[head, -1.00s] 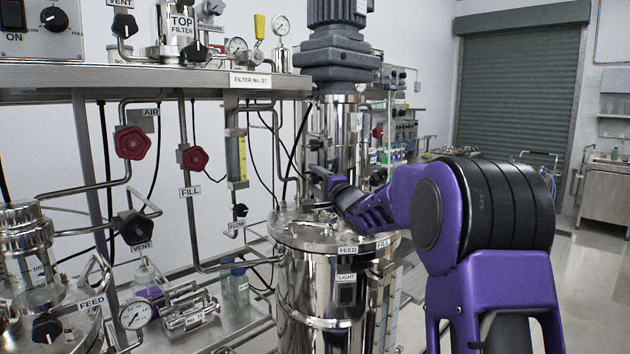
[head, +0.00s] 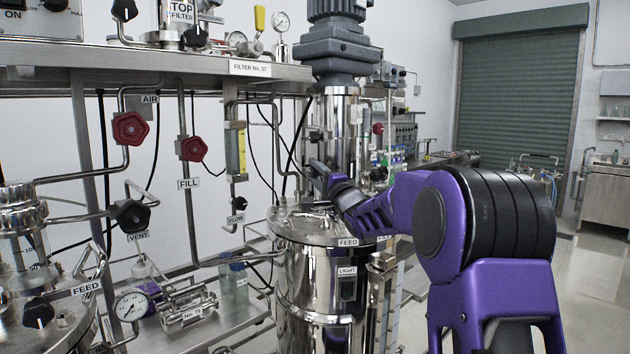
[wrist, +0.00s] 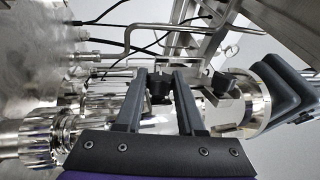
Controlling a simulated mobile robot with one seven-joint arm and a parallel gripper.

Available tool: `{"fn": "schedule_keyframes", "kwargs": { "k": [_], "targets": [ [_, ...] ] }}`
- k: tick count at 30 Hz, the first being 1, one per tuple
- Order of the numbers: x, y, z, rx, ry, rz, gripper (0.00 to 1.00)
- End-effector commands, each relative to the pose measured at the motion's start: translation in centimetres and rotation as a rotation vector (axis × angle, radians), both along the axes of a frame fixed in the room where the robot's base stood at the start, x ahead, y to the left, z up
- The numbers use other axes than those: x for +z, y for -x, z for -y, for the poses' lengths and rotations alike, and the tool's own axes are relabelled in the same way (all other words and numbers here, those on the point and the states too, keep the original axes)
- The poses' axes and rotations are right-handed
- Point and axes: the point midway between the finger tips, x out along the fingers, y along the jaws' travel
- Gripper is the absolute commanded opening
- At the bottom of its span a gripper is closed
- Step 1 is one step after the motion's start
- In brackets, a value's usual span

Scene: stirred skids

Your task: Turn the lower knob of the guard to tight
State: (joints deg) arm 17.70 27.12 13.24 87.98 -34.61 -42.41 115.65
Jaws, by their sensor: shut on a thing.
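The guard (head: 340,125) is the shiny steel part around the stirrer shaft, between the grey motor housing and the steel vessel lid. In the wrist view the motor side is at the right, so the lower knob (wrist: 159,87), black, is the one further left. My gripper (wrist: 160,78) has one finger on each side of this knob and is shut on it. A second black knob (wrist: 222,82) sits to the right, nearer the motor, clear of the fingers. In the head view my gripper (head: 320,178) is at the guard's lower part, and the arm hides the knob.
The steel vessel (head: 315,290) stands below my gripper. The motor (head: 337,50) is above it. A shelf frame (head: 180,68) with pipes and red valves (head: 130,128) stands to the left. Pipes and thin cables run close behind the guard. The floor at right is open.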

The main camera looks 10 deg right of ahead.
Motion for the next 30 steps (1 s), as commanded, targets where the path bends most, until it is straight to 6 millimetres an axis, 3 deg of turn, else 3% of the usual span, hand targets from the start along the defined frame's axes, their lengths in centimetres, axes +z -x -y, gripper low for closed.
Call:
{"fn": "schedule_keyframes", "kwargs": {
  "k": [5, 6, 11, 22, 30],
  "targets": [
    [-0.04, -0.01, 0.00, 0.000, 0.000, -0.004, 0.00],
    [-0.04, -0.01, 0.00, 0.000, 0.000, -0.004, 0.40],
    [-0.04, -0.01, 0.01, 0.000, 0.000, -0.004, 0.68],
    [0.15, -0.03, -0.02, 0.000, 0.004, -0.018, 0.68],
    [0.79, 0.00, -0.01, 0.000, 0.033, -0.128, 0.68]
  ]
}}
